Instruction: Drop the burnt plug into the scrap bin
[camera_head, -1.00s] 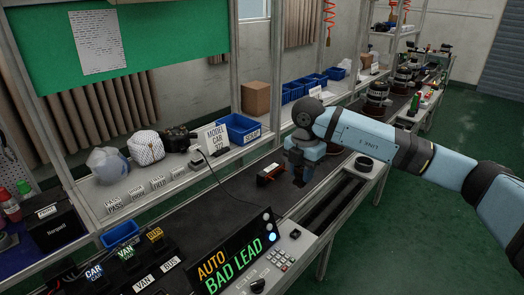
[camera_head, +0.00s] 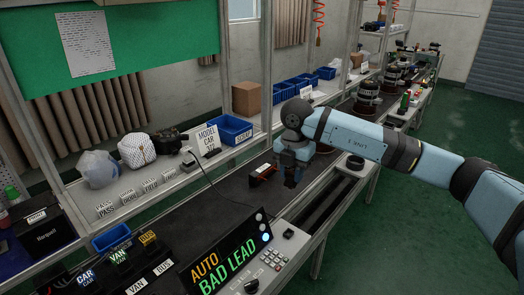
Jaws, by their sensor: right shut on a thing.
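My right gripper (camera_head: 291,180) points down over the dark bench belt, at the end of the blue arm coming in from the right. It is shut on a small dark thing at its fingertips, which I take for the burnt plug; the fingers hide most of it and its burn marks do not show. The scrap bin (camera_head: 230,130) is a blue open box with a white label, on the raised shelf to the left of and behind the gripper. My left gripper is not in view.
A red and black block (camera_head: 263,174) lies on the belt just left of the gripper. A "MODEL CAR" sign (camera_head: 207,139) stands beside the bin. Several blue boxes (camera_head: 290,90) stand farther back.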

